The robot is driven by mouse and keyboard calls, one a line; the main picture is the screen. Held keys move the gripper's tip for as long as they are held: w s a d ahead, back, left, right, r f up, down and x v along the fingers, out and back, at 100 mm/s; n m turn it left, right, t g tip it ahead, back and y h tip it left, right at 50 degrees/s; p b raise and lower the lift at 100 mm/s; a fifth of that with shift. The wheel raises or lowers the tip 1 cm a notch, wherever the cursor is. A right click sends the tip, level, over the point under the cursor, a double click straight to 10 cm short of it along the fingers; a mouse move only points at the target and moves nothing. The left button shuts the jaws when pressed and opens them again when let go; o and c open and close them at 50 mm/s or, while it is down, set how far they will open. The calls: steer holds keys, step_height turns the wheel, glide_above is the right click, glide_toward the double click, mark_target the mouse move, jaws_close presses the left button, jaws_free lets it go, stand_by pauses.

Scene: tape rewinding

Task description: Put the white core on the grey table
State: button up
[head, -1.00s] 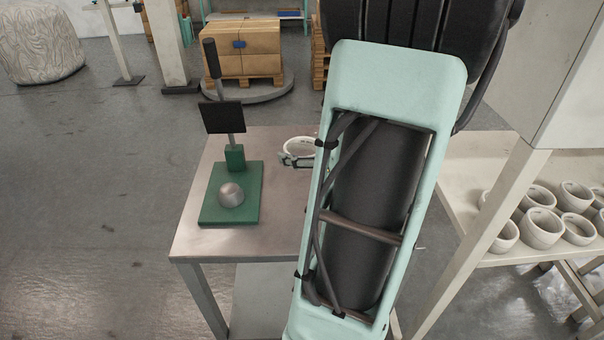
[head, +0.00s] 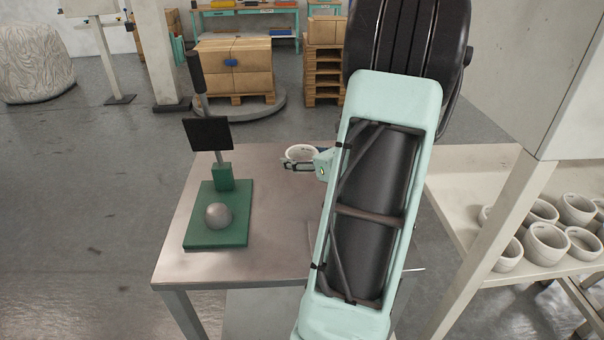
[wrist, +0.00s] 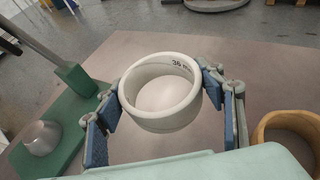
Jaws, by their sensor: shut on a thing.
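The white core (wrist: 162,118) is a short white ring with dark lettering inside its rim. My gripper (wrist: 162,103) is shut on it, with a blue-padded finger on each side. In the head view the core (head: 301,153) shows at the left of my arm, with my gripper (head: 301,165) around its near side. The grey table (head: 245,268) lies below it. I cannot tell whether the core touches the tabletop.
A green fixture (head: 216,240) with a metal dome, black plate and lever stands on the table's left part. A tan ring (wrist: 288,135) is right of my gripper in the wrist view. Several white cores (head: 545,240) sit on a shelf at the right.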

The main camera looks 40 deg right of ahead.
glide_above(302, 179)
step_height(302, 179, down, 5)
steer(key=shift+r, duration=0.1)
steer(key=shift+d+f+b, duration=0.1)
steer(key=shift+f+b, duration=0.35)
steer(key=shift+f, duration=1.05)
steer(key=shift+f, duration=0.2)
steer(key=o, duration=1.1)
steer(key=shift+r, duration=0.1)
